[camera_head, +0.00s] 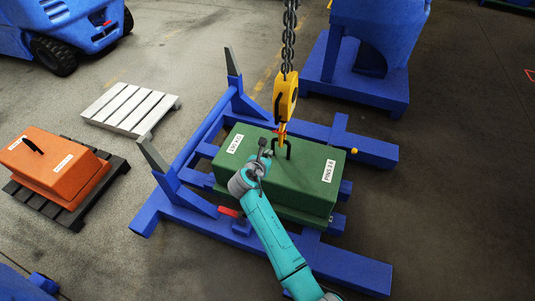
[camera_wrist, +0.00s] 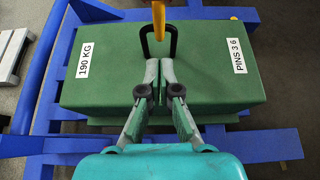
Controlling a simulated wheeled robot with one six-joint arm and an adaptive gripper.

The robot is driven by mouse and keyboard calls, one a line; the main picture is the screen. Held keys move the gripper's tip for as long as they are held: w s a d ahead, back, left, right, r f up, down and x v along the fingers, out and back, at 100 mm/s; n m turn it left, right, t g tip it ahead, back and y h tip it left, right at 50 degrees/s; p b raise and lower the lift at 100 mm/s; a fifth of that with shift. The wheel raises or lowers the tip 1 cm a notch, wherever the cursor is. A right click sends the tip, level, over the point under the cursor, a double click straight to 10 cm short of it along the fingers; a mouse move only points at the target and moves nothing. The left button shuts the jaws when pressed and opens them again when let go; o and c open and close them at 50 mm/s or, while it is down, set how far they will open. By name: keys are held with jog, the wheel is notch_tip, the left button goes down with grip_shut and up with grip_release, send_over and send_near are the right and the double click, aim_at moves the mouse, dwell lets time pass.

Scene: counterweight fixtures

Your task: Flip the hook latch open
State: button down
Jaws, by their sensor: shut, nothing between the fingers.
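A yellow crane hook (camera_head: 285,98) hangs on a chain above a green counterweight (camera_head: 312,182). The hook's lower end is at the black lifting handle (camera_head: 288,147) on top of the counterweight. In the wrist view the yellow hook (camera_wrist: 159,20) comes down to the black handle (camera_wrist: 173,40). Whether the hook's tip passes through the handle, and how its latch stands, I cannot tell. My gripper (camera_head: 264,147) is just left of the handle in the head view. In the wrist view my gripper (camera_wrist: 159,64) is shut and empty, its fingertips just in front of the handle.
The green counterweight sits on a blue frame (camera_head: 345,263) with upright posts at its left. An orange counterweight (camera_head: 50,165) on a dark pallet and a light pallet (camera_head: 130,107) stand at left. The chain (camera_head: 289,35) hangs above. Bare floor lies at right.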

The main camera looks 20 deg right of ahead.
jog(key=w+d, duration=0.5)
jog(key=w, duration=0.2)
jog(key=shift+f, duration=0.1)
